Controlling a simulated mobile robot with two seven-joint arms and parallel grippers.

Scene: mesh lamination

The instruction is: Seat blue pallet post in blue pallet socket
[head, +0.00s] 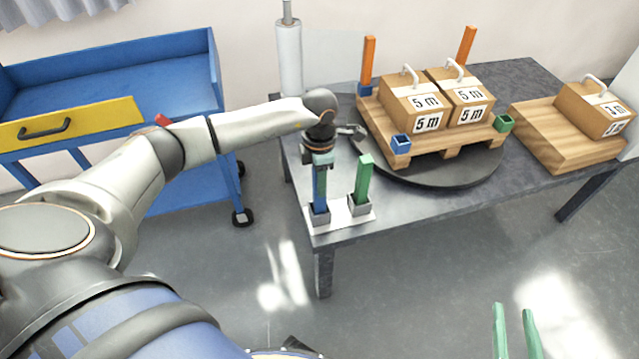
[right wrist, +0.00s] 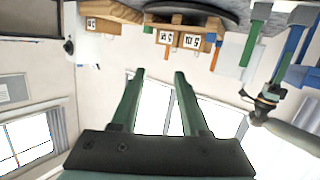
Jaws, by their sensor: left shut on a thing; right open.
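The blue post (head: 319,187) stands upright in the left cup of a small light holder at the table's front left corner. My left gripper (head: 320,160) is shut on its upper end from above. The blue pallet socket (head: 400,144) is on the front left corner of the wooden pallet (head: 426,157), and its opening looks empty. My right gripper (head: 516,332) is open and empty, low at the bottom right, away from the table. Its two green fingers are spread apart in the right wrist view (right wrist: 158,95).
A green post (head: 363,182) stands in the holder (head: 341,214) beside the blue one. The pallet sits on a dark round turntable (head: 440,178) and carries two boxes (head: 411,105), two orange posts (head: 369,62) and a green socket (head: 503,122). Another box (head: 595,108) stands on boards at right.

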